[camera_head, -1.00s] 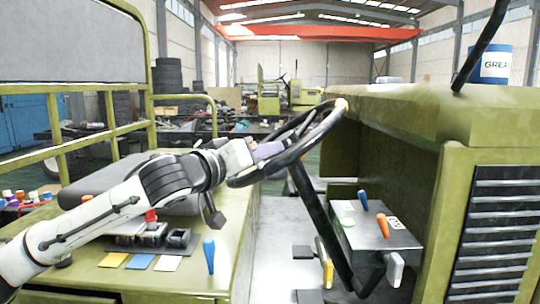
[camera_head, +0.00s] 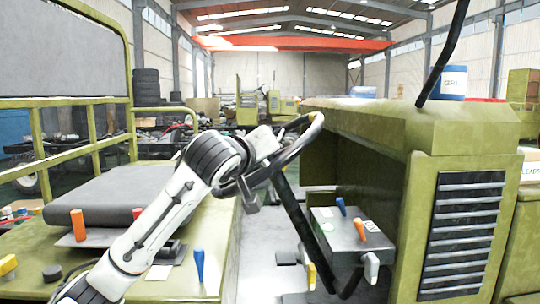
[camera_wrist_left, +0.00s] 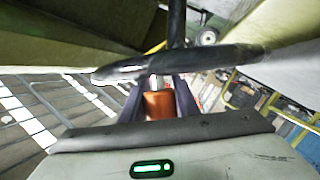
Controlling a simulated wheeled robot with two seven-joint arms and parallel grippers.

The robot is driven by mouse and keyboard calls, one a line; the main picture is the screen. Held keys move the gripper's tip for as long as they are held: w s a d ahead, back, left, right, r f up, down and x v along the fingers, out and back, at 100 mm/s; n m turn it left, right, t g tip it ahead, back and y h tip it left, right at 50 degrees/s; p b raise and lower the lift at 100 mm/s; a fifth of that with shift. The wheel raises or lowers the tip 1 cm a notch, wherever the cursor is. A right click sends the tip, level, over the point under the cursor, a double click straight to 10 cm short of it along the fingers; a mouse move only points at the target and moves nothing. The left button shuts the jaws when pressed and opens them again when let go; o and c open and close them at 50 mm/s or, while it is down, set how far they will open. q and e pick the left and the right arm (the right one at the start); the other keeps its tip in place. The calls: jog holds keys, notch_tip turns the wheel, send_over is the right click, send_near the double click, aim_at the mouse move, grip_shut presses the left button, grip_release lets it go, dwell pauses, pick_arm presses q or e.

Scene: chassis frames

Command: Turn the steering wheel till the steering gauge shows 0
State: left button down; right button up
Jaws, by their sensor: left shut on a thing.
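The steering wheel (camera_head: 299,146) is a black, tilted rim on a dark column, with a pale patch near its top right. My left gripper (camera_head: 268,166) is at the near left part of the wheel in the head view. In the left wrist view, my left gripper's dark fingers (camera_wrist_left: 168,84) are at the dark wheel bar (camera_wrist_left: 215,57) and shut on it. An orange-brown cylinder shows between the fingers. Wrist and forearm hide part of the wheel. I cannot make out the steering gauge or its reading. My right gripper is not in view.
A grey control box (camera_head: 345,235) with blue and orange levers stands below and right of the wheel. The green hood and grille (camera_head: 462,235) are at the right. A grey seat (camera_head: 110,205) and an orange lever (camera_head: 78,225) are at the left, with a blue lever (camera_head: 199,264) nearer.

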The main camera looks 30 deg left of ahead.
pick_arm(q)
jog(key=shift+r, duration=0.1)
jog(key=c, duration=1.8)
grip_release()
jog(key=o, duration=0.4)
jog(key=shift+s, duration=0.15)
jog(key=b+v, duration=0.2)
jog(key=v, duration=0.8)
jog(key=shift+s, duration=0.1)
